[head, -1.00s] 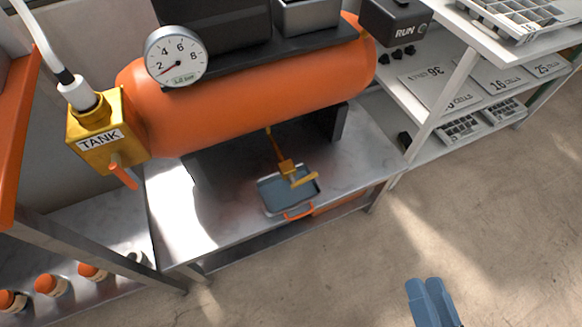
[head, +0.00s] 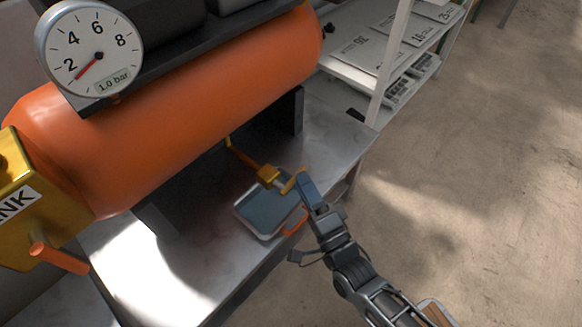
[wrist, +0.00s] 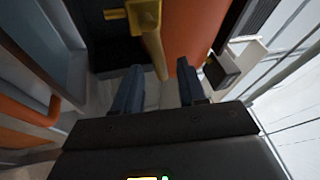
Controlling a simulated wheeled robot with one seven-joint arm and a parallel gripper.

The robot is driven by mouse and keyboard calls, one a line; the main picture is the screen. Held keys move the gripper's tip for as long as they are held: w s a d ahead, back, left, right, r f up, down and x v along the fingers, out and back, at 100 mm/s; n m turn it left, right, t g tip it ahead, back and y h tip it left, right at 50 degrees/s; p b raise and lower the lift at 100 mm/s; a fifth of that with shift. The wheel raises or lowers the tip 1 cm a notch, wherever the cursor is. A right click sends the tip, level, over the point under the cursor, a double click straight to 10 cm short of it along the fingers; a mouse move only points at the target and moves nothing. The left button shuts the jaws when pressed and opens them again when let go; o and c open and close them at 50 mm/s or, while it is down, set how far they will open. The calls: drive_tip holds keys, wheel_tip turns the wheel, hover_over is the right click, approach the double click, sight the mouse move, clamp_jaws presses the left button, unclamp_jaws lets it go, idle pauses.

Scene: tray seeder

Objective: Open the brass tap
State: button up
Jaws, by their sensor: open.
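The brass tap (head: 268,175) hangs on a thin pipe under the orange tank, above a shallow tray. Its yellow lever (head: 292,181) points right, toward my gripper. My gripper (head: 304,182) is at the lever's outer end. In the wrist view the tap's lever (wrist: 152,45) lies just ahead of the gap between the two dark blue fingers of my gripper (wrist: 159,78), which are apart. I see nothing held. Whether a finger touches the lever I cannot tell.
The grey tray (head: 265,213) with an orange handle (head: 295,224) sits below the tap on the metal bench (head: 335,150). The orange tank (head: 170,125) is close above. Its gauge (head: 88,48) reads 1.0 bar. A brass block with an orange lever (head: 60,258) is at left. Floor at right is clear.

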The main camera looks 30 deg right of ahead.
drive_tip(key=shift+x, duration=2.6)
drive_tip(key=shift+c, duration=0.5)
clamp_jaws()
